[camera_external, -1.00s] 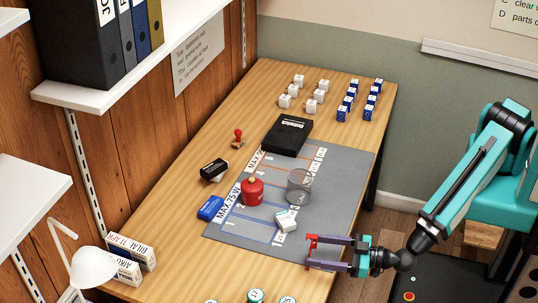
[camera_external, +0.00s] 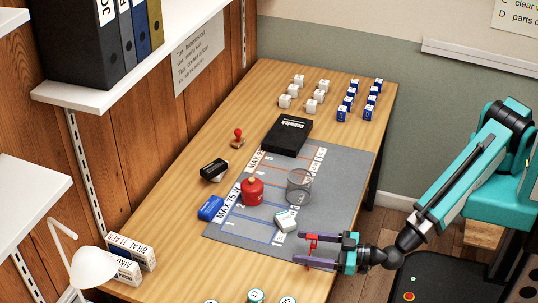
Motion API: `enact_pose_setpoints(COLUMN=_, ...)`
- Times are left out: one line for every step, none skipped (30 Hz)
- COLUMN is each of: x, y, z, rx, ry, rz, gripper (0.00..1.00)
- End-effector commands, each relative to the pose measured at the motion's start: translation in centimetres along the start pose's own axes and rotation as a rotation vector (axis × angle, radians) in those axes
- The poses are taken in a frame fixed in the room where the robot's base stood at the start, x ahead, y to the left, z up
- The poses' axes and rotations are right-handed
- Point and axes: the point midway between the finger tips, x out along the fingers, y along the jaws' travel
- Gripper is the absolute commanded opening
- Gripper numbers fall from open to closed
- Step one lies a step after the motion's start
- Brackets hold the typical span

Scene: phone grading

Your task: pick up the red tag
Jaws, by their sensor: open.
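The red tag (camera_external: 314,243) is a small red piece at the lower right edge of the grey mat (camera_external: 342,205). My gripper (camera_external: 300,248) comes in from the right with its two purple fingers pointing left. It is open. The red tag shows between the fingers, closer to the upper one, which partly hides it. I cannot tell whether a finger touches it.
White cubes (camera_external: 292,92) and blue cubes (camera_external: 347,104) stand at the back. A white lamp (camera_external: 92,266) stands front left.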

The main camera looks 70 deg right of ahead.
Motion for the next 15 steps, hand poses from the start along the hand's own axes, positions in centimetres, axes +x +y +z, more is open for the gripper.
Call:
enact_pose_setpoints(x=0.7, y=0.0, z=-0.3, rx=0.000, ry=0.000, rz=0.002, gripper=0.64)
enact_pose_setpoints(x=1.0, y=0.0, z=-0.2, rx=0.000, ry=0.000, rz=0.001, gripper=0.64)
enact_pose_setpoints(x=1.4, y=0.0, z=-0.1, rx=0.000, ry=0.000, rz=0.001, gripper=0.64)
enact_pose_setpoints(x=1.6, y=0.0, z=-0.1, rx=0.000, ry=0.000, rz=0.001, gripper=0.64)
enact_pose_setpoints(x=1.9, y=0.0, z=-0.1, rx=0.001, ry=0.000, rz=0.000, gripper=0.64)
enact_pose_setpoints(x=2.1, y=0.0, z=-0.1, rx=0.001, ry=0.000, rz=0.000, gripper=0.64)
enact_pose_setpoints(x=2.2, y=0.0, z=-0.1, rx=0.001, ry=0.000, rz=0.000, gripper=0.64)
enact_pose_setpoints(x=2.4, y=0.0, z=-0.1, rx=0.001, ry=0.000, rz=0.000, gripper=0.64)
enact_pose_setpoints(x=2.5, y=0.0, z=-0.1, rx=0.000, ry=0.000, rz=0.000, gripper=0.64)
enact_pose_setpoints(x=2.5, y=0.0, z=-0.1, rx=0.000, ry=0.000, rz=0.000, gripper=0.64)
enact_pose_setpoints(x=2.5, y=0.0, z=0.0, rx=0.000, ry=0.000, rz=0.000, gripper=0.64)
enact_pose_setpoints(x=2.6, y=0.0, z=0.0, rx=0.000, ry=0.000, rz=0.000, gripper=0.64)
enact_pose_setpoints(x=2.6, y=0.0, z=0.0, rx=0.000, ry=0.000, rz=0.000, gripper=0.64)
enact_pose_setpoints(x=2.5, y=0.0, z=0.0, rx=0.000, ry=0.000, rz=0.000, gripper=0.64)
enact_pose_setpoints(x=2.5, y=0.0, z=0.0, rx=0.000, ry=0.000, rz=0.000, gripper=0.64)
